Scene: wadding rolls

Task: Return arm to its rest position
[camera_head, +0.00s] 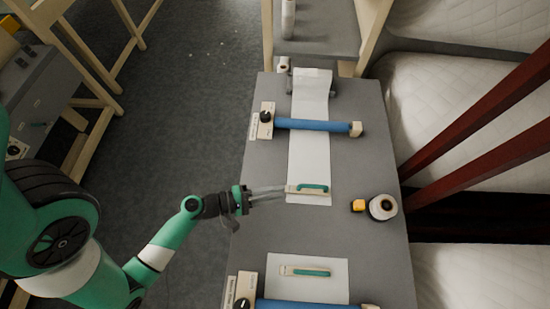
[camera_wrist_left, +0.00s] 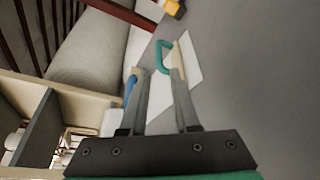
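My left gripper (camera_head: 284,191) reaches in from the left over the grey table (camera_head: 380,240). Its two fingers are apart with nothing visible held between them; the wrist view also shows the gap (camera_wrist_left: 161,80). Just beyond the fingertips, a pale tool with a green handle (camera_head: 312,188) lies on the long white strip (camera_head: 309,160). The green handle shows past the fingers in the wrist view (camera_wrist_left: 161,58). Whether a fingertip touches the tool I cannot tell. My right gripper is not in view.
A blue roller (camera_head: 315,125) crosses the strip. A yellow tape measure (camera_head: 358,205) and a white roll (camera_head: 382,207) sit to the right. Nearer, a second green-handled tool (camera_head: 308,271) lies on a white sheet (camera_head: 290,290) beside another blue roller (camera_head: 300,304). Open floor (camera_head: 190,110) lies left.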

